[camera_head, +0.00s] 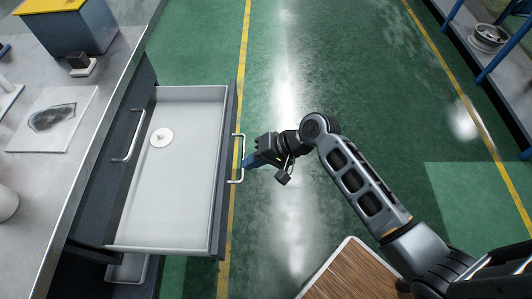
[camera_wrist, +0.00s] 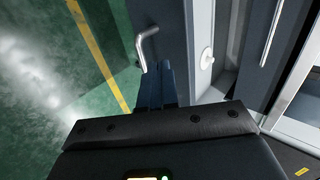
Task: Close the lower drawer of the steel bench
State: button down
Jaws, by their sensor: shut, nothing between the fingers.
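The lower drawer (camera_head: 185,185) of the steel bench (camera_head: 35,75) stands pulled far out. Its inside is light grey and holds a small white disc (camera_head: 161,137). Its dark front carries a pale bar handle (camera_head: 238,158), which also shows in the wrist view (camera_wrist: 147,42). The closed drawer above has its own handle (camera_head: 129,136). My gripper (camera_head: 249,164) is shut and empty, its blue fingertips at the outer side of the open drawer's front, beside the handle. In the wrist view the fingers (camera_wrist: 157,83) point at the dark front. I cannot tell whether they touch it.
The bench top holds a yellow-and-grey bin (camera_head: 68,25) and a plate with a dark patch (camera_head: 53,118). A wooden-topped surface (camera_head: 350,270) is at the bottom. A blue-framed rack (camera_head: 490,75) with a wheel rim stands at right. The green floor between is clear.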

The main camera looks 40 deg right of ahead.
aim_at(227, 165)
jog(key=shift+w+a+r, duration=0.1)
jog(key=shift+w+a, duration=1.3)
jog(key=shift+w+a+p, duration=0.25)
jog(key=shift+w+p, duration=0.05)
jog(key=w+a+b, duration=0.2)
jog(key=w+a, duration=1.3)
jog(key=a, duration=0.1)
jog(key=shift+w, duration=0.4)
jog(key=shift+d, duration=0.1)
